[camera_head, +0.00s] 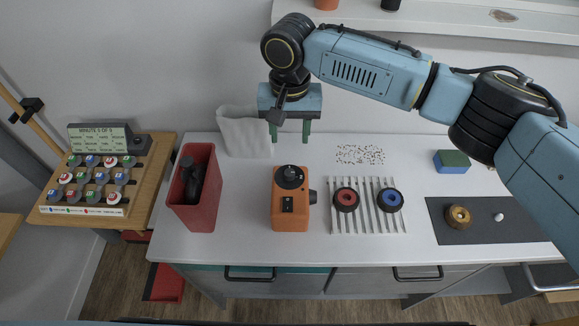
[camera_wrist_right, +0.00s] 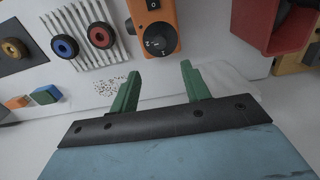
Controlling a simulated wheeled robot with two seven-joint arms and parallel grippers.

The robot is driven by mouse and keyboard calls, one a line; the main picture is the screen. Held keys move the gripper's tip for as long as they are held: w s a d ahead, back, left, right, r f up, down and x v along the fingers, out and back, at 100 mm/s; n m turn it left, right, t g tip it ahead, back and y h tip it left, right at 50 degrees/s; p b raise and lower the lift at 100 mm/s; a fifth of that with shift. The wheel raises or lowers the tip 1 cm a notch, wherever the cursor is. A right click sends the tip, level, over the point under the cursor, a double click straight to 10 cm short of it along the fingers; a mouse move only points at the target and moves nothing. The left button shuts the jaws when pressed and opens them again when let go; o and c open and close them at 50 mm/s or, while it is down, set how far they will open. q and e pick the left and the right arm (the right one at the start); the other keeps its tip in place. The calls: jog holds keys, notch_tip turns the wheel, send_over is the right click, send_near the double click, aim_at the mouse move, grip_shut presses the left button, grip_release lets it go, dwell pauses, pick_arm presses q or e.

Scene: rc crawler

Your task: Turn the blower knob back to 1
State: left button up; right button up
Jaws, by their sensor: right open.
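The orange blower box (camera_head: 290,212) stands on the white bench, in the middle of the head view. Its round black knob (camera_head: 290,176) is on top near the back, with a black switch (camera_head: 288,204) in front of it. The fingers (camera_wrist_right: 160,85) do not touch the knob. My left gripper is in neither view.
A red bin (camera_head: 204,215) with a dark tool stands left of the box. A ribbed white rack (camera_head: 366,222) with red-centred and blue-centred wheels lies to the right. A dark mat (camera_head: 480,232) and a green-blue block (camera_head: 451,162) are farther right.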

aim_at(290, 172)
notch_tip(290, 172, down, 12)
jog(key=shift+f, duration=0.25)
jog(key=shift+c, duration=0.5)
jog(key=c, duration=0.9)
